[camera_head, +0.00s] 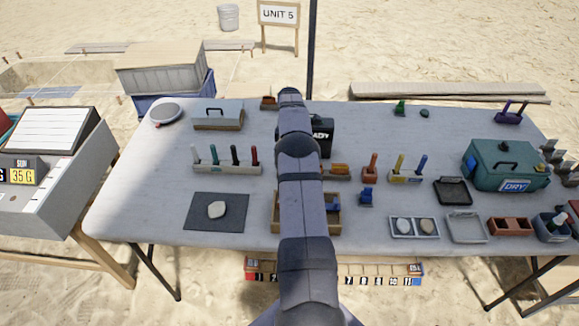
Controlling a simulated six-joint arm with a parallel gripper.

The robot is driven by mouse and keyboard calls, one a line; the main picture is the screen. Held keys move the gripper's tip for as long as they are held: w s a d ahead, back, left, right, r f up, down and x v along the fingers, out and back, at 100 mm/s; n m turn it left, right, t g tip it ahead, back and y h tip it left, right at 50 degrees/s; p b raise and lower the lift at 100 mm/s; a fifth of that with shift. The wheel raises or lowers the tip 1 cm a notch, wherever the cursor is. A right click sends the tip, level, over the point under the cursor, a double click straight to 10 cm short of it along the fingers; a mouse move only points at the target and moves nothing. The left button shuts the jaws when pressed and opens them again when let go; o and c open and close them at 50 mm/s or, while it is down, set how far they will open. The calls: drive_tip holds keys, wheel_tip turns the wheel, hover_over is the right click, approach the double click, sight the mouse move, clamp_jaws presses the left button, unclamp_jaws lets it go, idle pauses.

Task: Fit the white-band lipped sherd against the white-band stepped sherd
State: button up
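I cannot clearly make out either white-band sherd at this size. A pale rounded piece (216,209) lies alone on a dark mat (195,222) at the left front of the table; no band, lip or step is readable on it. My arm runs up the middle of the view, from the bottom edge to the back of the table. My gripper cannot be made out; the arm's own links hide it. The arm also covers part of a wooden tray (334,229) with something blue in it.
The grey table (140,205) has free room at left. Racks of coloured tools (228,169) stand mid-table. At right are a tray with two oval pieces (415,236), a grey tray (466,238), reddish-brown containers (510,227) and a green DRY box (505,165). A black case (322,137) stands behind my arm.

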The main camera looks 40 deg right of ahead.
drive_tip(key=shift+f, duration=0.25)
drive_tip(key=shift+c, duration=0.3)
clamp_jaws()
drive_tip(key=shift+r, duration=0.1)
wheel_tip(320, 180, up, 9)
drive_tip(key=shift+f+b, duration=0.1)
drive_tip(key=shift+b, duration=0.7)
drive_tip(key=shift+r, duration=0.55)
drive_tip(key=shift+s+r+p, duration=0.1)
drive_tip(key=shift+p, duration=0.25)
